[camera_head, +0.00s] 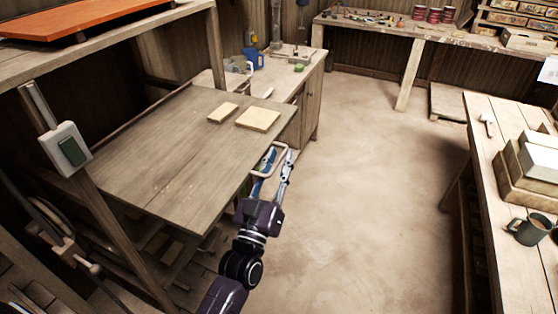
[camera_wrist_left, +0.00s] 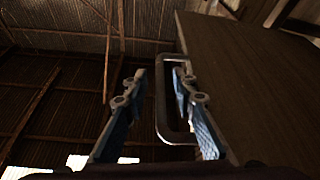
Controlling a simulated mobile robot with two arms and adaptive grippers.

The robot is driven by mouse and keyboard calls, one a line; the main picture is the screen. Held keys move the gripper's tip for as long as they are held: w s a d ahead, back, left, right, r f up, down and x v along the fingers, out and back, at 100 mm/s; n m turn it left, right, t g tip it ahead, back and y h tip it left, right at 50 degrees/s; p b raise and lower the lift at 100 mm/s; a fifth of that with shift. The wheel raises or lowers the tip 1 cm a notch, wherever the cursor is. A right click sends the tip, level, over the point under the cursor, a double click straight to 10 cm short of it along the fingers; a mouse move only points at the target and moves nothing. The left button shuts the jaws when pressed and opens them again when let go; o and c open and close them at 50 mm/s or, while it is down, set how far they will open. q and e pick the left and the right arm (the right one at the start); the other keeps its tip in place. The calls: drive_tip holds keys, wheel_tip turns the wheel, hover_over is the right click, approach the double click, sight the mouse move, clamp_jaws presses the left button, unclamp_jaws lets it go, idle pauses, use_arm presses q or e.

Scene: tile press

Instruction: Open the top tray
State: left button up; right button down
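A looped handle (camera_head: 266,147) sticks out at the right edge of the wide wooden top (camera_head: 175,150) in the head view. In the left wrist view, the handle (camera_wrist_left: 164,105) is a dark D-shaped bar fixed to a wooden panel (camera_wrist_left: 250,85) that I take as the top tray. My left gripper (camera_head: 277,162) is at the handle with fingers apart. In the left wrist view, the fingers of the gripper (camera_wrist_left: 160,105) stand on either side of the handle bar, with a clear gap to the left finger. My right gripper is not in view.
Two pale flat tiles (camera_head: 258,119) lie on the wooden top. A grey-green switch box (camera_head: 65,148) is on the post at left. A bench (camera_head: 490,180) with blocks and a mug (camera_head: 530,230) stands at right. The floor (camera_head: 360,190) between is clear.

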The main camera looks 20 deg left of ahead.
use_arm(q)
drive_tip(key=shift+s, duration=0.1)
drive_tip(key=shift+s+f, duration=0.2)
drive_tip(key=shift+s, duration=0.1)
drive_tip(key=v, duration=1.1)
drive_tip(key=shift+s, duration=0.1)
wheel_tip(320, 180, down, 21)
drive_tip(key=d+m+g+h+b, duration=0.1)
drive_tip(key=d+m+g+h, duration=0.15)
drive_tip(key=g, duration=0.25)
drive_tip(key=s+f+g+b, duration=0.1)
drive_tip(key=s+f+g, duration=0.3)
drive_tip(key=f, duration=0.8)
drive_tip(key=s+f+g+b, duration=0.15)
drive_tip(key=s+f, duration=0.35)
drive_tip(key=f, duration=0.6)
drive_tip(key=s+a+f+g, duration=0.2)
drive_tip(key=s+f+g, duration=0.1)
drive_tip(key=s+f, duration=0.4)
drive_tip(key=s+a+f+m+g+y+b, duration=0.1)
drive_tip(key=s+f+g, duration=0.3)
drive_tip(key=s+f, duration=0.4)
drive_tip(key=s+a+f+m+g+y, duration=0.1)
drive_tip(key=s+a+f+g, duration=0.3)
drive_tip(key=s, duration=1.1)
wheel_tip(320, 180, down, 3)
drive_tip(key=shift+s+f, duration=0.25)
drive_tip(key=shift+s, duration=0.1)
